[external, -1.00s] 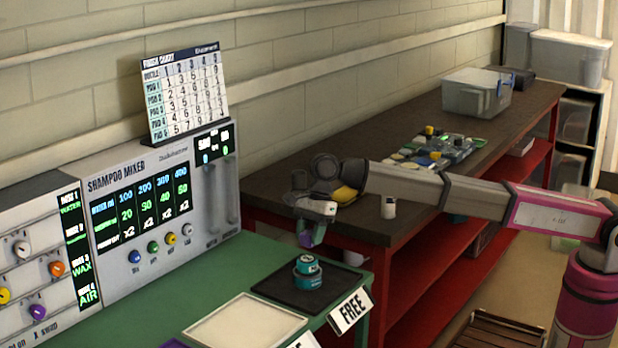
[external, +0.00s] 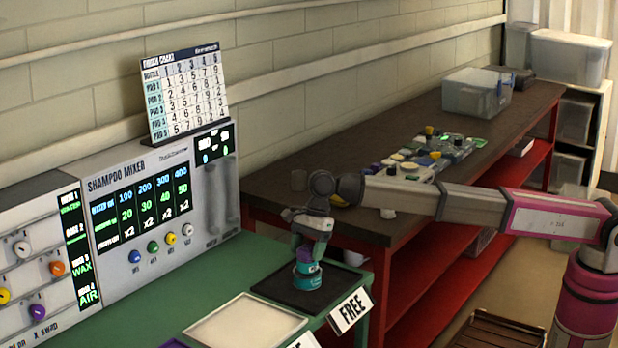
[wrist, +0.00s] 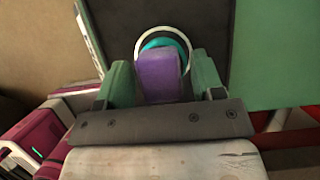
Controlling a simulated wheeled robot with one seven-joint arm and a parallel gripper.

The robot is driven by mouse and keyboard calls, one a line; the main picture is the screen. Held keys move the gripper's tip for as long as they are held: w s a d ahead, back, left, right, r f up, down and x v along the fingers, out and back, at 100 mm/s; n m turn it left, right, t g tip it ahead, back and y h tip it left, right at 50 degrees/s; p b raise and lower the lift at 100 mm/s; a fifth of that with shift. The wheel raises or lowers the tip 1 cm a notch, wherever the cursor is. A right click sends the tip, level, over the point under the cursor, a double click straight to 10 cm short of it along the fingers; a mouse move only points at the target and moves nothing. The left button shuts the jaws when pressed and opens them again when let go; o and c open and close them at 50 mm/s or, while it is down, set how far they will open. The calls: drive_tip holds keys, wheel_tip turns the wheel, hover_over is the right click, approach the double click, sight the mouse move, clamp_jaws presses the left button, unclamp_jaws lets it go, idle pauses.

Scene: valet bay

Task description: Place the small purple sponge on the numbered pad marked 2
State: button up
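The small purple sponge (wrist: 158,78) sits between the two green fingers of my gripper (wrist: 162,82) in the wrist view. I cannot tell whether sponge and tin touch. No pad marked 2 can be read.
The green bench (external: 200,285) holds a white tray (external: 245,322) and a "FREE" sign (external: 350,310). The shampoo mixer (external: 150,220) stands behind. The dark-topped red table (external: 300,180) carries several small coloured items (external: 430,155) and a clear bin (external: 475,95).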

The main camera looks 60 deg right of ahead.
drive_tip(key=shift+r, duration=0.1)
drive_tip(key=v, duration=1.2)
